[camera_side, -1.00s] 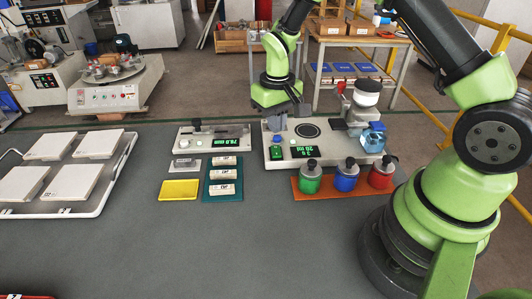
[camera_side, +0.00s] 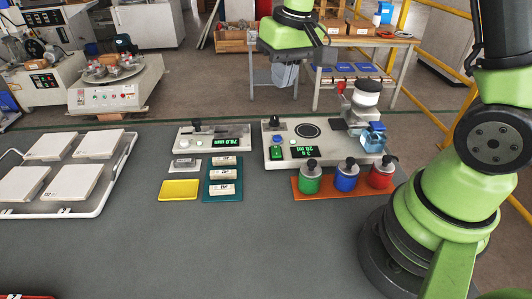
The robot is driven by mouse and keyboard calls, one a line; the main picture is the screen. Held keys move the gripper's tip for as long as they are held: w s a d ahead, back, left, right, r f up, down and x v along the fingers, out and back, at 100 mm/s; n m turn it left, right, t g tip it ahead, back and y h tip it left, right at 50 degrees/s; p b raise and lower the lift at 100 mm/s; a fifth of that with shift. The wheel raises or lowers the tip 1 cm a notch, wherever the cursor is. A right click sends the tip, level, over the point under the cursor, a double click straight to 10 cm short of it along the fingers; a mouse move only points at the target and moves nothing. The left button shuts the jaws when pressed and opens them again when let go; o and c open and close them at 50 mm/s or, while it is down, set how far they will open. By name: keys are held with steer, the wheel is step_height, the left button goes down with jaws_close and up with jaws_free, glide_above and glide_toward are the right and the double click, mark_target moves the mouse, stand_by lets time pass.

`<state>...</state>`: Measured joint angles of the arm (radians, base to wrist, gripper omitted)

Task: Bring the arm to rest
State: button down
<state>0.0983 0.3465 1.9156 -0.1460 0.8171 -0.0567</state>
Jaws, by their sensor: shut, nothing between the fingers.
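My gripper (camera_side: 285,76) hangs below the green wrist at the upper middle of the side view. It is raised above and behind the bench, clear of the instruments in the picture. It is shut and nothing shows in it. Its fingertips are small and hard to make out against the cluttered background. The upper part of my arm runs out of the top of the picture.
A grey instrument with a green display (camera_side: 318,151) and an orange tray (camera_side: 338,195) with green, blue and red containers stand near my base. A smaller meter (camera_side: 213,138), a yellow tray (camera_side: 179,190) and a white tile tray (camera_side: 108,190) lie left.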

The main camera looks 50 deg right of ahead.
steer(key=s+a+r+t, duration=0.2)
steer(key=s+r, duration=0.3)
steer(key=s, duration=0.3)
steer(key=s+a+r+t+y, duration=0.1)
steer(key=s+a+r+t, duration=0.2)
steer(key=s+r, duration=0.2)
steer(key=s, duration=0.3)
steer(key=shift+s+m+y, duration=0.3)
steer(key=shift+s, duration=0.1)
stand_by(1.0)
steer(key=w+d+f+n+h, duration=0.1)
steer(key=w+d+f+n, duration=0.15)
steer(key=w, duration=0.35)
steer(key=w+d+f+n+h, duration=0.2)
steer(key=w+f+n, duration=0.1)
steer(key=w, duration=0.3)
steer(key=w+d+f+n+t, duration=0.2)
steer(key=w+f+n, duration=0.5)
steer(key=f, duration=0.4)
steer(key=shift+w+d+f, duration=0.15)
steer(key=shift+w, duration=0.25)
